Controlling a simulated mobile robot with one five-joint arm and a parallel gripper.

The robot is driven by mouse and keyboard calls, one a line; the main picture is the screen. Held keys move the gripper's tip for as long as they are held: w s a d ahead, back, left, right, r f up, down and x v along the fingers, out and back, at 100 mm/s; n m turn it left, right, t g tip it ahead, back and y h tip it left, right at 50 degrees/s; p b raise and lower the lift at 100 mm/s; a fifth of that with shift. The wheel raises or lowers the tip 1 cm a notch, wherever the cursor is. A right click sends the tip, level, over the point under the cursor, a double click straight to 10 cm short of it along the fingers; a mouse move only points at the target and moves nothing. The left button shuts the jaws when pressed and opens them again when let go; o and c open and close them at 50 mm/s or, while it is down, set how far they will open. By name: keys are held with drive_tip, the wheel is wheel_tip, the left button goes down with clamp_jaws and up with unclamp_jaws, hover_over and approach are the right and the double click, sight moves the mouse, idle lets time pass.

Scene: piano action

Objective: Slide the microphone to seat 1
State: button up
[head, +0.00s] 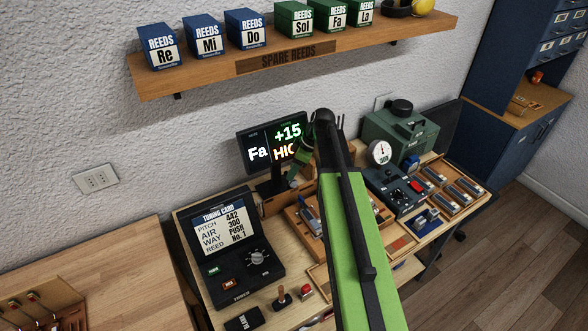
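My green and black arm reaches away across the workbench, and its far joint stands in front of the display. A small green and dark part of my gripper (297,180) shows just left of the arm, below the display. Its fingers are too small and covered to read. I cannot make out the microphone or seat 1; the arm covers the middle of the bench. The display (258,154) reads Fa, +15 and a partly covered orange word.
A wooden tray (299,222) lies left of the arm. A green machine with a gauge (381,153), a dark control box (398,192) and reed trays (462,193) fill the right. A stamp (282,298) and red button (306,290) stand in front. A shelf (300,57) hangs above.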

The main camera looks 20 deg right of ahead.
drive_tip(key=shift+r+p, duration=0.3)
drive_tip(key=p+v, duration=1.5)
drive_tip(key=v, duration=0.1)
drive_tip(key=shift+s+d+r, duration=0.2)
drive_tip(key=shift+r, duration=0.15)
